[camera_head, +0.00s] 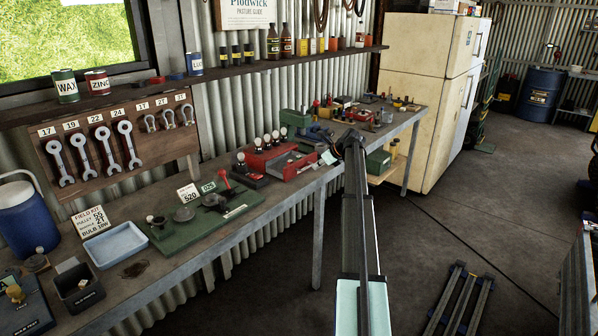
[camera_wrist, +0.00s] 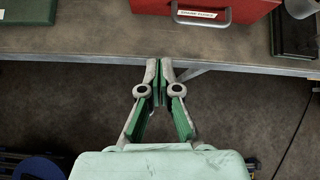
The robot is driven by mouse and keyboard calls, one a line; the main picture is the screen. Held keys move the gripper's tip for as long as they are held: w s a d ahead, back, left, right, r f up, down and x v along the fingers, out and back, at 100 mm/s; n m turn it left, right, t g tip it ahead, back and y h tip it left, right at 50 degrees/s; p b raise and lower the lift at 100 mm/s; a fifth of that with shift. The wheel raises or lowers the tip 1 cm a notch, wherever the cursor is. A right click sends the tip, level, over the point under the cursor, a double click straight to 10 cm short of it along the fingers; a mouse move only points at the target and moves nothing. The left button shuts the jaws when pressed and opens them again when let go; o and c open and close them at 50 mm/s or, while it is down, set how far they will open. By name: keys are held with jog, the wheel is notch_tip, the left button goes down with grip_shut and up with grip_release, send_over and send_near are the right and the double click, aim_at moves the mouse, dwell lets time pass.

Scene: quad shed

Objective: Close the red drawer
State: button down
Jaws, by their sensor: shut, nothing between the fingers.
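The red drawer (camera_head: 303,169) juts out from a red box (camera_head: 268,154) on the workbench, towards its front edge, and its open top shows in the head view. In the wrist view the red drawer front (camera_wrist: 152,6) is at the top, with a pale label and a grey bow handle (camera_wrist: 202,20). My gripper (camera_wrist: 160,65) is shut and empty, its fingertips at the bench's front edge, just below and left of the handle and apart from it. In the head view my gripper (camera_head: 351,140) is dark and small, right of the drawer.
The workbench (camera_head: 180,265) runs along the wall. A green board (camera_head: 205,217) lies left of the drawer; a green vice (camera_head: 296,121) and small items stand beyond it. A green box (camera_head: 378,162) sits to the right. The floor in front is mostly clear, with a ramp (camera_head: 460,300).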

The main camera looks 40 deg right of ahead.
jog(key=m+p, duration=0.1)
jog(key=p, duration=0.2)
send_near(292, 176)
jog(key=f, duration=0.4)
jog(key=shift+w+f, duration=0.1)
jog(key=shift+w, duration=0.3)
jog(key=shift+w+a+p, duration=0.25)
jog(key=shift+w+p, duration=0.3)
jog(key=shift+w, duration=0.6)
jog(key=shift+w+a, duration=0.2)
jog(key=shift+w, duration=0.4)
